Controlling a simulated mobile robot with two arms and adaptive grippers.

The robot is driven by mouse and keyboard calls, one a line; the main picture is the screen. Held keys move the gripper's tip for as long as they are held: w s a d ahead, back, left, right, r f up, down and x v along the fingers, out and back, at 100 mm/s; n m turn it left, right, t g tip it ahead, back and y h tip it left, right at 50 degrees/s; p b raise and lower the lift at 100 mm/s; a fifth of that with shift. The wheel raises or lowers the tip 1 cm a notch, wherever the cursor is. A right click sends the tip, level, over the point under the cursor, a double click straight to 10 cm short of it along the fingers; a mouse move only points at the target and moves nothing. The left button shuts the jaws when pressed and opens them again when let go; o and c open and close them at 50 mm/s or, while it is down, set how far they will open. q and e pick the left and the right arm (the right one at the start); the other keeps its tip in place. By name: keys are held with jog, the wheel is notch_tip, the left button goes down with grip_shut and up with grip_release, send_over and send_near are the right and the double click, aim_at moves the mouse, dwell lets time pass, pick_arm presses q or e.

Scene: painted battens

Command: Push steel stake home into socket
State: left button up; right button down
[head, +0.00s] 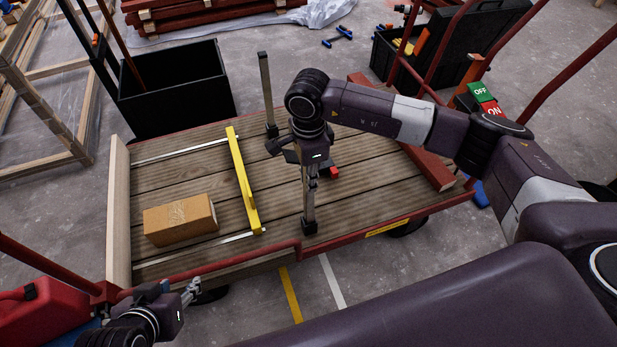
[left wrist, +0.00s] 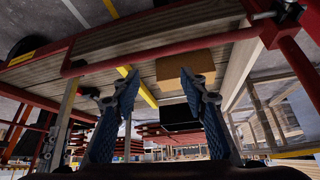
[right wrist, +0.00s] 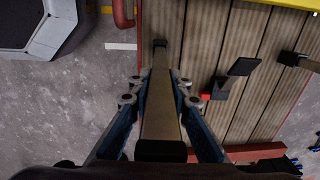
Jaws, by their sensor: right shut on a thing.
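A steel stake (head: 309,198) stands upright at the near edge of the cart deck. Its lower end meets a small black socket (head: 309,226); how deep it sits I cannot tell. My right gripper (head: 306,168) is shut on this stake partway up. In the right wrist view the stake (right wrist: 160,112) runs between the fingers (right wrist: 160,84), with its black cap close to the camera and the socket (right wrist: 160,43) beyond. My left gripper (head: 190,290) is open and empty, low beside the cart's front left; its parted fingers show in the left wrist view (left wrist: 160,88).
Another stake (head: 266,90) stands at the deck's far edge. A yellow batten (head: 243,180) lies across two pale rails, beside a cardboard box (head: 180,220). A small red-ended black object (head: 334,172) lies right of the held stake. A black crate (head: 175,95) stands behind the deck.

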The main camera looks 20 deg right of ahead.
pick_arm(q)
jog(key=shift+w+d+r, duration=0.1)
jog(key=shift+w, duration=0.15)
jog(key=shift+w+r+t, duration=0.15)
jog(key=shift+w+t, duration=0.1)
jog(key=shift+t, duration=0.05)
jog(key=shift+w+d+r, duration=0.1)
jog(key=shift+w, duration=0.05)
jog(key=shift+w+d+r, duration=0.1)
jog(key=shift+w, duration=0.15)
jog(key=shift+w+t, duration=0.1)
jog(key=shift+t, duration=0.2)
jog(key=shift+w+d+r, duration=0.1)
jog(key=shift+w+r, duration=0.1)
jog(key=shift+w, duration=0.05)
jog(key=shift+w+b, duration=0.1)
jog(key=shift+b, duration=0.2)
jog(key=shift+w+d+r, duration=0.1)
jog(key=shift+w+r, duration=0.15)
